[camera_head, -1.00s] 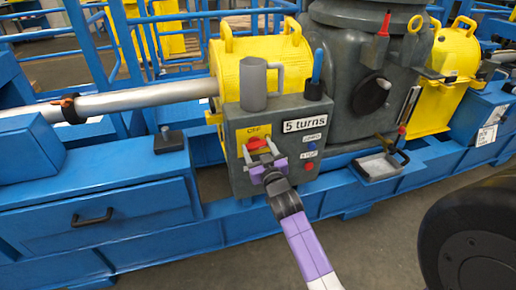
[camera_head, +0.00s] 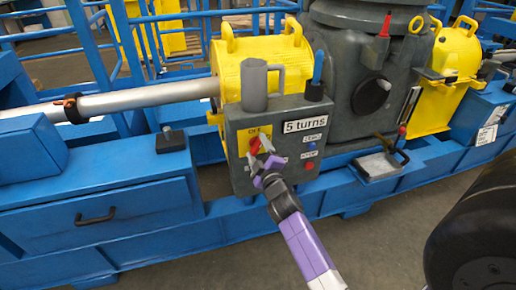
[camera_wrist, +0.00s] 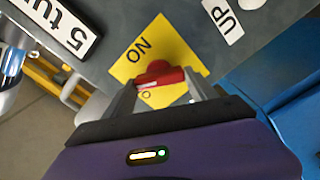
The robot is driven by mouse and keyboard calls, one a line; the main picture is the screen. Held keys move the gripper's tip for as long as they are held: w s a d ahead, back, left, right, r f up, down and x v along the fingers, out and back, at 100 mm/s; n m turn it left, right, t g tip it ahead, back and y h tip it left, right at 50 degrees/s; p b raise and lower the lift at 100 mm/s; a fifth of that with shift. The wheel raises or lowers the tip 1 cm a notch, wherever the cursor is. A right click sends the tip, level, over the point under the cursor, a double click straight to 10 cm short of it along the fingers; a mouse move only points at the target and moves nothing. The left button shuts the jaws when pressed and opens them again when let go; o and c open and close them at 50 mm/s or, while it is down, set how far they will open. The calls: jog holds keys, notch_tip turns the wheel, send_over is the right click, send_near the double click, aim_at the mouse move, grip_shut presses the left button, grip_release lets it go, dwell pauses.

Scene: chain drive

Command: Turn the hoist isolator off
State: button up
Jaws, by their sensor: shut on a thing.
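The hoist isolator is a red rotary handle (camera_head: 255,146) on a yellow plate (camera_head: 261,132) on the front of a grey control box. My gripper (camera_head: 263,153) is at the handle with its jaws tilted. In the wrist view, the red handle (camera_wrist: 160,75) lies between the two grey fingers, and my gripper (camera_wrist: 161,90) is shut on it. The word ON shows on the yellow plate (camera_wrist: 130,66) there. The lower part of the plate is partly hidden by the fingers.
The grey box (camera_head: 240,178) carries a "5 turns" label (camera_head: 305,124), a blue button (camera_head: 312,145) and a red button (camera_head: 309,165). A grey mug (camera_head: 254,88) and a blue-handled tool (camera_head: 318,68) stand on top. A blue drawer (camera_head: 110,220) is at left.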

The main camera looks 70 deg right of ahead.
jog(key=n, duration=0.5)
jog(key=shift+f+n+p, duration=0.15)
jog(key=shift+n+p, duration=0.25)
jog(key=shift+n, duration=0.3)
jog(key=o, duration=1.4)
jog(key=shift+c, duration=0.2)
jog(key=shift+a, duration=0.1)
jog(key=b+v, duration=0.2)
jog(key=v, duration=0.5)
jog(key=shift+s+a, duration=0.2)
jog(key=shift+s, duration=0.05)
